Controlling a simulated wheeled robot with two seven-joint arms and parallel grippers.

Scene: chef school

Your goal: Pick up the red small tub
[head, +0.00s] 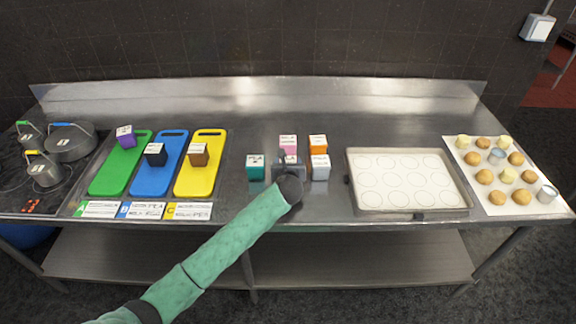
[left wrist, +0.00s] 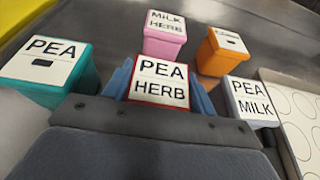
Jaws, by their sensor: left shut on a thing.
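The red small tub (left wrist: 160,84) has a white lid that reads PEA HERB, with a thin red edge showing around it in the left wrist view. My left gripper (left wrist: 161,92) is shut on it, with a blue finger on each side of the tub. In the head view my left gripper (head: 289,168) reaches over the middle of the steel counter and mostly hides the red tub. I cannot tell whether the tub is clear of the counter. My right gripper is not in view.
Close around stand a teal tub (head: 256,170), a pink tub (head: 288,145), an orange tub (head: 318,144) and a white-grey tub (head: 320,170). A baking tray (head: 467,207) lies to the right. Green, blue and yellow boards (head: 185,181) lie left.

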